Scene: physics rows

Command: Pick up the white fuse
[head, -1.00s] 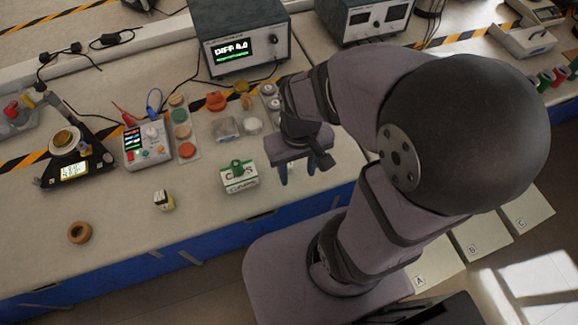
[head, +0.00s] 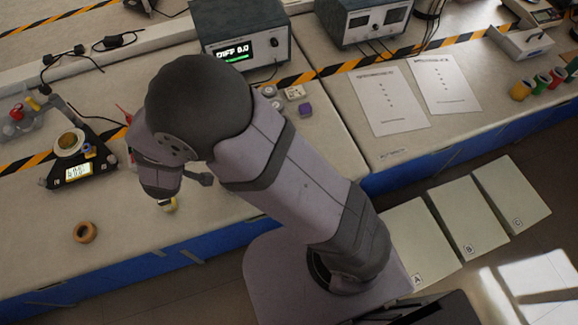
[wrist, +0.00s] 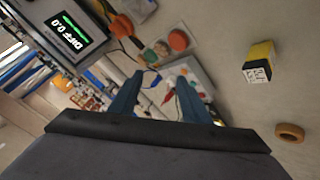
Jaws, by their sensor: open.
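My gripper (wrist: 160,77) is open and empty in the wrist view, its two blue fingers apart above the bench. In the head view the fingers are hidden behind my arm. A small white block with dark marks (head: 295,93) lies on the bench beside a purple block (head: 305,109); it may be the white fuse, but it is too small to be sure. A yellow and black block with a white printed face (wrist: 258,62) stands apart from my fingers in the wrist view. In the head view it is mostly hidden by my arm (head: 168,205).
A tan ring (head: 84,232) lies near the bench's front edge. A DIFF display unit (head: 240,35) stands at the back. A meter box with leads (wrist: 195,75) lies beyond my fingers. Paper sheets (head: 388,100) lie flat at right.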

